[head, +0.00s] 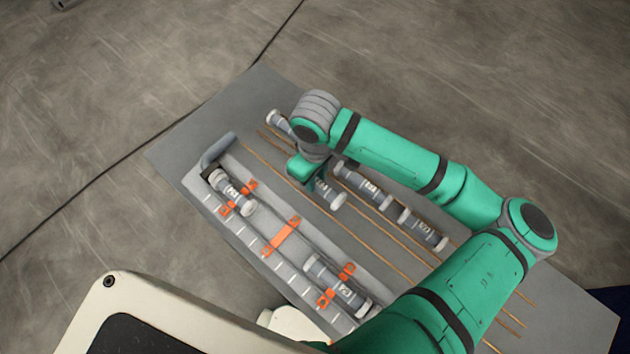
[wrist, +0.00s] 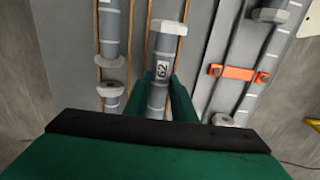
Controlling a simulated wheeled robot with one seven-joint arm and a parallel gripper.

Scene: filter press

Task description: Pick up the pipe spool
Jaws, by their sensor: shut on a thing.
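A grey pipe spool (wrist: 160,68) with pale end flanges and a white label that seems to read 62 lies between my gripper's (wrist: 160,92) two green fingers in the wrist view. The fingers are shut on its middle, one on each side. In the head view my gripper (head: 308,186) comes down on the spool, and the spool's near end (head: 331,194) shows to the right of the fingers. Its other end is hidden by my wrist. I cannot tell whether the spool touches the table or hangs just above it.
Other spools (head: 370,186) lie along brown rods on the grey table (head: 180,150), close to the held one. A long rack with orange clips (head: 282,237) stands to the left, holding two spools (head: 340,286). A grey elbow piece (head: 217,150) is at its far end.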

